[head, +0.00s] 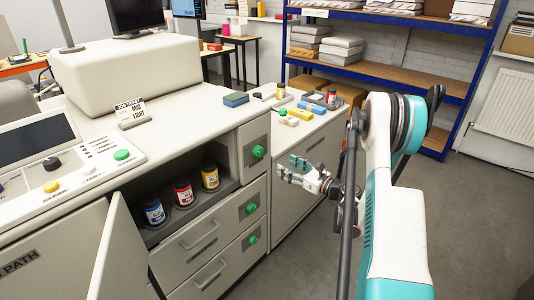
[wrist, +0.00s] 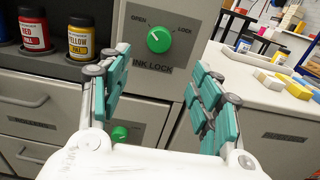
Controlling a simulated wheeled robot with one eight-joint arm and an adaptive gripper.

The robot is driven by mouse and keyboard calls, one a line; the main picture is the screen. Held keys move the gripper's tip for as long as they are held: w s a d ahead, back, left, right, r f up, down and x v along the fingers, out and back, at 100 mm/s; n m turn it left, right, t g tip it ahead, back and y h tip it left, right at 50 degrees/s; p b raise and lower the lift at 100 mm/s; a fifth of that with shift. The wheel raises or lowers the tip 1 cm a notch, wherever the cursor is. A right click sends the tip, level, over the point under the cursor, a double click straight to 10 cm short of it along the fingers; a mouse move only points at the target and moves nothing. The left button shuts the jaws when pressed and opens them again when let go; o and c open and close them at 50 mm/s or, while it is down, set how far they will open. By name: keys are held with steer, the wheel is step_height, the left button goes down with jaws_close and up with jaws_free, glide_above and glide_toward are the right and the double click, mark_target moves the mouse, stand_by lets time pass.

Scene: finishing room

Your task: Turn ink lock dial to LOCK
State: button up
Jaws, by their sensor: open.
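The ink lock dial (wrist: 159,39) is a round green knob on a grey plate marked OPEN at left, LOCK at right and INK LOCK below. Its pale mark appears to point up-left, toward OPEN. In the head view the dial (head: 258,151) is the top green knob, right of the open ink shelf. My gripper (head: 290,172) is open and empty, to the right of the dial and apart from it. In the wrist view the teal fingers of my gripper (wrist: 158,85) stand wide apart, with the dial ahead between and beyond their tips.
Two more green knobs, upper (head: 251,208) and lower (head: 252,239), sit on drawers below. Blue, red (head: 183,192) and yellow ink bottles stand in the open shelf. A cabinet door (head: 120,255) hangs open at left. Small items lie on the right counter (head: 296,136). Floor is clear at front.

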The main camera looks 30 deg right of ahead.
mark_target(261, 153)
steer(key=b+x, duration=0.3)
steer(key=x, duration=1)
steer(key=shift+w+a, duration=0.1)
steer(key=shift+w, duration=0.05)
steer(key=c, duration=1.1)
